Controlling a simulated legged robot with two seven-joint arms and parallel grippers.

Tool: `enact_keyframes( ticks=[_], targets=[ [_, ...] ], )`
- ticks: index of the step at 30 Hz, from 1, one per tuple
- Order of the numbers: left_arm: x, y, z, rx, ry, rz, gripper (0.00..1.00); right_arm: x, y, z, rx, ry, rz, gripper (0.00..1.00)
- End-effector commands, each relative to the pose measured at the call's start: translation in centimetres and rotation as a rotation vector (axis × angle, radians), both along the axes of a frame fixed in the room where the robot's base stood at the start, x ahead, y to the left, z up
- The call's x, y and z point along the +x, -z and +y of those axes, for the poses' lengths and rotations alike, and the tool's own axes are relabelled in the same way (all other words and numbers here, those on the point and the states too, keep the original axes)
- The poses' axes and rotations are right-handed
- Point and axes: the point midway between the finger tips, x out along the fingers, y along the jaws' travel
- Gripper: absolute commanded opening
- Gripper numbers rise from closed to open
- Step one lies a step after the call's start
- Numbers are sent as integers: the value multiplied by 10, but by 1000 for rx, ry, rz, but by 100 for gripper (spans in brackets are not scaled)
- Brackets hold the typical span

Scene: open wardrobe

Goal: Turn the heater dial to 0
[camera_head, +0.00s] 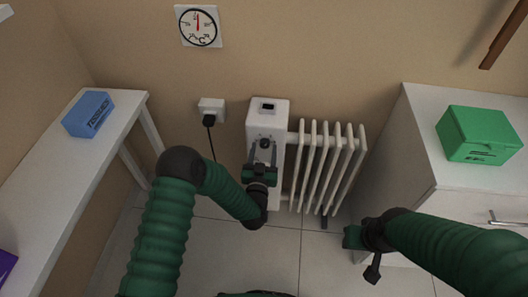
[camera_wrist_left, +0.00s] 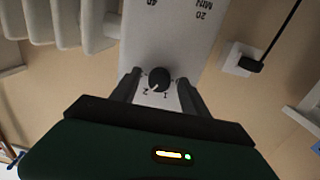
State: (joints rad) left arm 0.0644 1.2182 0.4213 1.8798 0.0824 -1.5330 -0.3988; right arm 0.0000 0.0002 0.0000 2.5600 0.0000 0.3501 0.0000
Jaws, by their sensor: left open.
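The white heater (camera_head: 267,112) stands against the back wall with its ribbed radiator to the right. Its small black dial (camera_head: 265,143) is on the front panel. In the left wrist view the round dial (camera_wrist_left: 159,79) has a white mark pointing to the lower left, near the printed 2; a 1 is printed beside it. My left gripper (camera_head: 263,150) is in front of the panel, open, with one finger on each side of the dial. In the wrist view gaps show between the fingers and the dial. My right gripper (camera_head: 362,238) is low at the right, away from the heater; its jaws are unclear.
A wall socket (camera_head: 211,105) with a black plug and cable is left of the heater. A white bench (camera_head: 117,107) with a blue box (camera_head: 88,114) stands left. A white cabinet (camera_head: 415,110) with a green box (camera_head: 478,134) stands right. A thermometer (camera_head: 199,26) hangs above.

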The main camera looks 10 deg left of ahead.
Motion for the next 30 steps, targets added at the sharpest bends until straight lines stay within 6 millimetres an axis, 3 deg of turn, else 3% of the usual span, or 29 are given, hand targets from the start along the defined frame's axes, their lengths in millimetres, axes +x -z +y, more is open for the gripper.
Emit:
enact_keyframes(
  ticks=[8,21,30],
  targets=[
    [4,0,0,0,1,1,53,0,0,0,0,0,0,36],
    [3,0,0,0,1,1,0,0,0,0,0,0,0,36],
    [3,0,-1,-21,1,2,0,0,0,0,0,0,0,36]
  ],
)
